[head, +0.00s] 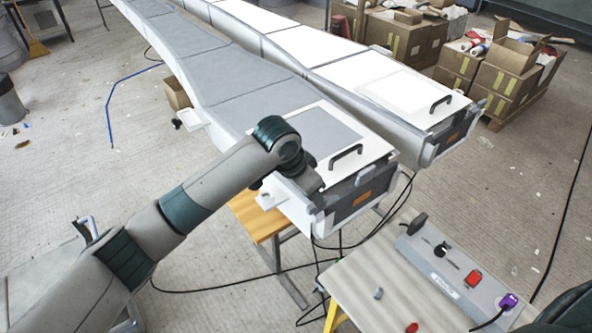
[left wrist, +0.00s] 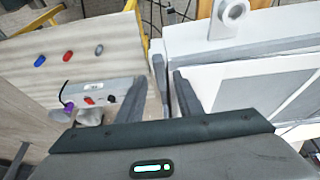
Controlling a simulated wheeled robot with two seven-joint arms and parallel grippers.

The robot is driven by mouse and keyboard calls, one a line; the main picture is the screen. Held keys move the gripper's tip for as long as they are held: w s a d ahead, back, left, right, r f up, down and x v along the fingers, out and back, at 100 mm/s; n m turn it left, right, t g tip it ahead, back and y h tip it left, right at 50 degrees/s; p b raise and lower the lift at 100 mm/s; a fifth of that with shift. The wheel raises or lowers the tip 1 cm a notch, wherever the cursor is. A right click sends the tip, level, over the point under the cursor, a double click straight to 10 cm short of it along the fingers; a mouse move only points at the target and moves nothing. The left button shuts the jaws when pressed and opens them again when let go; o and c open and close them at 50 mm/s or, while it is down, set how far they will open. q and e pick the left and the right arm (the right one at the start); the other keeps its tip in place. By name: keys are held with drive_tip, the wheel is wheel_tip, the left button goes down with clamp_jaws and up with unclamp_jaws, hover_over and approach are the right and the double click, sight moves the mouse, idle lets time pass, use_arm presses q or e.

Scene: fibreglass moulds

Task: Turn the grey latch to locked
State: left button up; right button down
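A narrow grey lever, apparently the grey latch (left wrist: 160,85), stands along the front edge of the near mould (head: 252,92) in the left wrist view. My left gripper (left wrist: 168,82) is open, with one finger on each side of this lever. I cannot tell whether either finger touches it. In the head view my left gripper (head: 304,186) is at the mould's front left corner and hides much of that corner. The mould's white lid plate with a black handle (head: 346,153) lies flat on top. My right gripper is not in view.
A bench with a grey control box (head: 455,275) stands at the front right, with small coloured pieces on it. A second mould (head: 310,45) runs alongside. Cardboard boxes (head: 505,75) stand at the back right. Black cables hang below the mould's end. A white bracket (head: 270,198) juts out at left.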

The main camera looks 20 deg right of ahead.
use_arm(q)
drive_tip(key=b+v, duration=0.3)
drive_tip(key=v, duration=1.1)
drive_tip(key=shift+b, duration=0.35)
